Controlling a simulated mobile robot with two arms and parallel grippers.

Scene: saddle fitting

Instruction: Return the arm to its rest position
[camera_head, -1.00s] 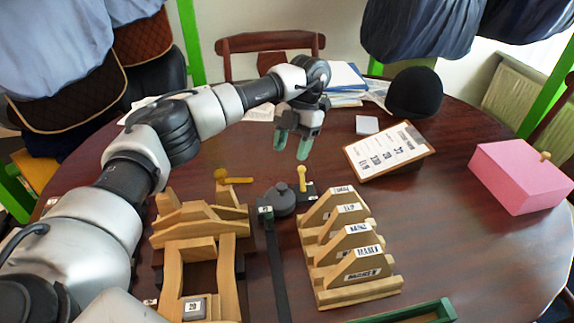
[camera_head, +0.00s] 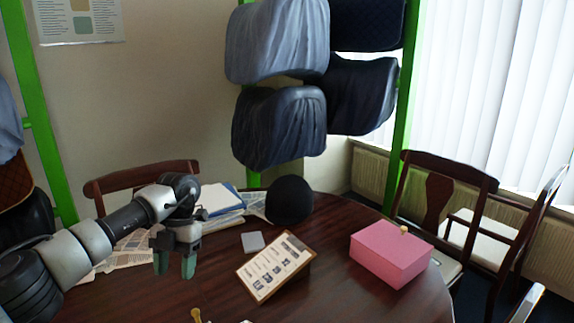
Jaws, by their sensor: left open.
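My left arm comes in from the left, and its left gripper (camera_head: 175,264) hangs over the round dark wooden table (camera_head: 345,262). Its two green-tipped fingers point down and stand apart, with nothing between them. The gripper is left of the clipboard (camera_head: 275,266) and in front of the papers.
A black riding helmet (camera_head: 289,200), a blue folder with papers (camera_head: 219,199), a small grey square (camera_head: 253,242) and a pink box (camera_head: 391,252) stand on the table. Chairs (camera_head: 440,190) surround it. Covered saddles (camera_head: 278,125) hang behind on green posts.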

